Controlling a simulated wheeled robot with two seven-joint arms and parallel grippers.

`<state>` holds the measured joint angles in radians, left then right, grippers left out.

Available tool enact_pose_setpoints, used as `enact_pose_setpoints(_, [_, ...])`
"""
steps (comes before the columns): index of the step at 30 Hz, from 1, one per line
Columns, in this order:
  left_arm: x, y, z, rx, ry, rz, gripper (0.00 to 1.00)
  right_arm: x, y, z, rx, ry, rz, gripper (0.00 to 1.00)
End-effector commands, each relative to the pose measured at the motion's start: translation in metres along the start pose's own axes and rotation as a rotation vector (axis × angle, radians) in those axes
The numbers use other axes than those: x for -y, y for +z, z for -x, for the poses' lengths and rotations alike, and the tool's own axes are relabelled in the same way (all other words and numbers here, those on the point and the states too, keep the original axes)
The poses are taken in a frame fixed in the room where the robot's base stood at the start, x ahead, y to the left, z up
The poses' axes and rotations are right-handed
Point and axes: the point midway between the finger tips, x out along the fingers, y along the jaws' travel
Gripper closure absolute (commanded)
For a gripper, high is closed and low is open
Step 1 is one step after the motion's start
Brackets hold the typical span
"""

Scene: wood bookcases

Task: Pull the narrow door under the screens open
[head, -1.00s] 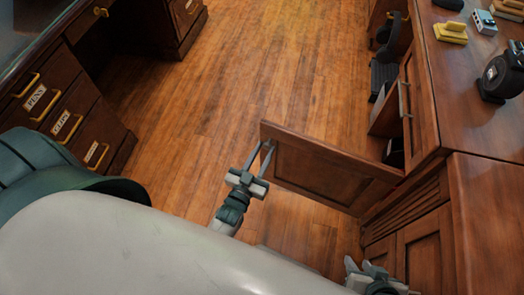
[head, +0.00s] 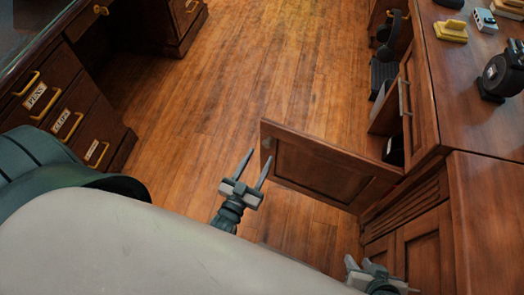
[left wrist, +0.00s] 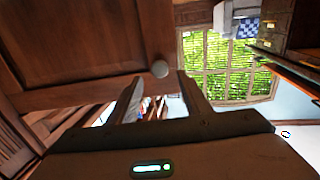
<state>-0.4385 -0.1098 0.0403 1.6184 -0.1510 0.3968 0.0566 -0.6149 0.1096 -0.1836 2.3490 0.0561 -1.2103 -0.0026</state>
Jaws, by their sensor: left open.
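A narrow wooden panel door (head: 322,172) stands swung out from the cabinet on the right in the head view. Its small round knob (left wrist: 160,69) shows clearly in the left wrist view, on the door panel (left wrist: 80,45) just beyond my fingertips. My left gripper (head: 256,167) is open and empty, a little left of the door's free edge and apart from it. Its two fingers also show in the left wrist view (left wrist: 157,92), with nothing between them. My right gripper (head: 359,263) is low by the cabinet front; its jaws are unclear. No screens are in view.
The wooden cabinet top (head: 485,130) on the right carries a black round device (head: 502,75) and a yellow-topped block (head: 451,31). A drawer desk (head: 60,110) stands at left. The wooden floor (head: 240,70) between is clear.

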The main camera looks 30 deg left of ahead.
Motion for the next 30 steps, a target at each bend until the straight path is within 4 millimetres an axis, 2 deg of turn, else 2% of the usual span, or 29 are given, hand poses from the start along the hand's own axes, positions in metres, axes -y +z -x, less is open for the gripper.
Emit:
enact_pose_setpoints(3, [0.000, 0.001, 0.025, 0.003, 0.000, 0.001, 0.56, -0.001, 0.001, 0.001, 0.005, 0.002, 0.001, 0.69])
enact_pose_setpoints(15, [0.000, 0.000, 0.103, 0.002, -0.001, 0.001, 0.56, -0.003, 0.003, 0.000, 0.017, 0.006, 0.001, 0.69])
enact_pose_setpoints(21, [0.000, -0.001, 0.125, -0.001, -0.001, 0.000, 0.56, -0.003, 0.002, 0.000, 0.014, 0.006, 0.000, 0.69])
enact_pose_setpoints(30, [0.000, -0.001, 0.132, -0.002, -0.001, 0.001, 0.56, -0.003, 0.001, 0.000, 0.010, 0.006, 0.000, 0.69])
